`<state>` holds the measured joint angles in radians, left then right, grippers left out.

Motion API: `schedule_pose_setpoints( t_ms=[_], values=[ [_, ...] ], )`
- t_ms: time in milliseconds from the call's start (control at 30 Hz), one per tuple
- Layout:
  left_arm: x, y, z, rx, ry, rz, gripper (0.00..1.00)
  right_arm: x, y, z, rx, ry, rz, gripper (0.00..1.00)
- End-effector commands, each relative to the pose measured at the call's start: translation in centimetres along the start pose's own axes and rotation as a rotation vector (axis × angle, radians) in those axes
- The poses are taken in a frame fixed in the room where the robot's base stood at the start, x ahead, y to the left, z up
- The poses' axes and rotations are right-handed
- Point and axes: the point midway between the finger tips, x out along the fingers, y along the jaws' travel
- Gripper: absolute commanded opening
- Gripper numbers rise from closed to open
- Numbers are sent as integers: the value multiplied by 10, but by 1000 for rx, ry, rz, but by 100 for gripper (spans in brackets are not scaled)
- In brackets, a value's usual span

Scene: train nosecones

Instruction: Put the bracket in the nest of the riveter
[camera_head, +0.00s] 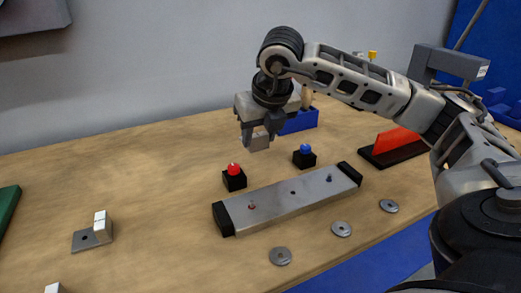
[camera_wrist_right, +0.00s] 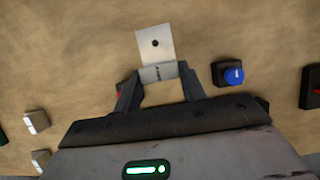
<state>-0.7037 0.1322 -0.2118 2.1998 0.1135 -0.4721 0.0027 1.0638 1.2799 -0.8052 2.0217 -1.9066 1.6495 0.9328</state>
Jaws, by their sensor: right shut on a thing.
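My right gripper (camera_head: 258,135) is shut on a small grey metal bracket (camera_head: 258,143) and holds it above the table, behind the long metal bar. In the right wrist view the bracket (camera_wrist_right: 154,46) shows as a bent plate with a round hole, its near part between the two fingers (camera_wrist_right: 160,82). A grey machine (camera_head: 450,62) with a small label stands at the back right and may be the riveter. Its nest cannot be made out; my right arm hides part of that area. My left gripper is not in view.
A metal bar (camera_head: 290,197) with black ends lies mid-table. Behind it are a red button (camera_head: 234,178) and a blue button (camera_head: 304,157). Several washers (camera_head: 341,229) lie in front. A blue bin (camera_head: 300,121) stands behind my gripper.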

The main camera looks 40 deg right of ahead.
Motion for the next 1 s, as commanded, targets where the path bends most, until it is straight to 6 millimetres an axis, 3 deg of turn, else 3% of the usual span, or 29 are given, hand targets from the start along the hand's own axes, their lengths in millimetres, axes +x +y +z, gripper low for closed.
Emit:
schedule_pose_setpoints(
  t_ms=[267, 433, 867, 900, 933, 1000],
  values=[
    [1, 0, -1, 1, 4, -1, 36, 26, -9, 6, 2, 3, -2, 18],
    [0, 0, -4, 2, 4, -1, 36, 48, -8, -4, 1, 3, -1, 18],
    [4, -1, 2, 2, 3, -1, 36, 56, -8, -8, 2, 0, 1, 18],
    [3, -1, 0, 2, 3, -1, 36, 54, -8, -7, 2, 1, 1, 52],
    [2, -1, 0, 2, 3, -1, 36, 54, -8, -7, 2, 1, 1, 60],
    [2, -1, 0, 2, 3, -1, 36, 54, -8, -7, 1, 1, 1, 63]
  ],
)
